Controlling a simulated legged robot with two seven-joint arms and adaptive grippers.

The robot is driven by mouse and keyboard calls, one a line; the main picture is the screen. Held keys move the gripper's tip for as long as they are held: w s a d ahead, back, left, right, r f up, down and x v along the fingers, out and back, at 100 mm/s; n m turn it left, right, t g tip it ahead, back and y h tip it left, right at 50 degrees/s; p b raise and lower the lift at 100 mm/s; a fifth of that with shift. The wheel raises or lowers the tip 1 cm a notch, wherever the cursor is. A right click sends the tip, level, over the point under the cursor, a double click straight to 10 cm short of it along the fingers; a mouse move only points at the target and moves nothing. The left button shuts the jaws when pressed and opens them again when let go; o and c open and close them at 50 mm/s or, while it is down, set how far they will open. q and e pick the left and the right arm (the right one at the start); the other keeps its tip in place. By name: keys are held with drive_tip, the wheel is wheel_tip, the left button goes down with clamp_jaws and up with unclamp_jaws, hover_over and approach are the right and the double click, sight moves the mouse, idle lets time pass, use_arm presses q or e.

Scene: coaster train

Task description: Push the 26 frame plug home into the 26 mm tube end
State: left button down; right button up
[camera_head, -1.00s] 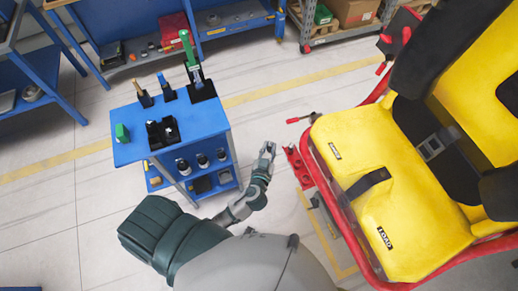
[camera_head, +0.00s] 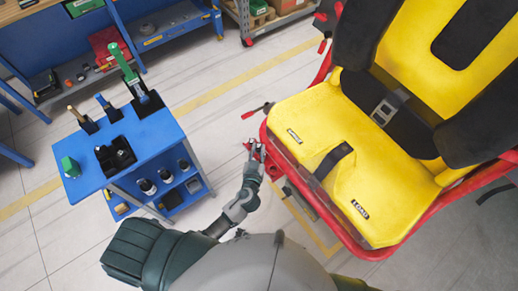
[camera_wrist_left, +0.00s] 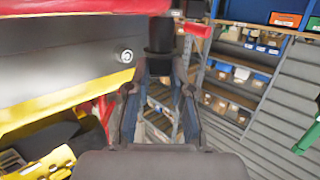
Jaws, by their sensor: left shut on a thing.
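In the left wrist view, my left gripper (camera_wrist_left: 160,82) is shut on a black cylindrical plug (camera_wrist_left: 160,36) at the tips of its fingers. A red tube (camera_wrist_left: 85,7) runs along the top left to beside the plug, and a short red piece (camera_wrist_left: 197,30) shows on its right. I cannot tell whether the plug touches or enters a tube end. In the head view, my left gripper (camera_head: 257,152) is at the left side of the red tubular frame (camera_head: 350,240) around the yellow seat (camera_head: 310,130); the plug is too small to make out there. My right gripper is out of view.
A blue cart (camera_head: 165,135) with tools, a black holder (camera_head: 115,157) and a green block (camera_head: 70,167) stands to the left. Blue workbenches (camera_head: 160,25) and a shelf rack (camera_head: 262,22) line the back. Open floor lies between cart and seat.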

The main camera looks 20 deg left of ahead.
use_arm(q)
drive_tip(key=shift+d, duration=0.15)
drive_tip(key=shift+s+d+f+b, duration=0.1)
drive_tip(key=shift+d+f+b, duration=0.7)
drive_tip(key=shift+b, duration=0.45)
drive_tip(key=shift+d, duration=0.45)
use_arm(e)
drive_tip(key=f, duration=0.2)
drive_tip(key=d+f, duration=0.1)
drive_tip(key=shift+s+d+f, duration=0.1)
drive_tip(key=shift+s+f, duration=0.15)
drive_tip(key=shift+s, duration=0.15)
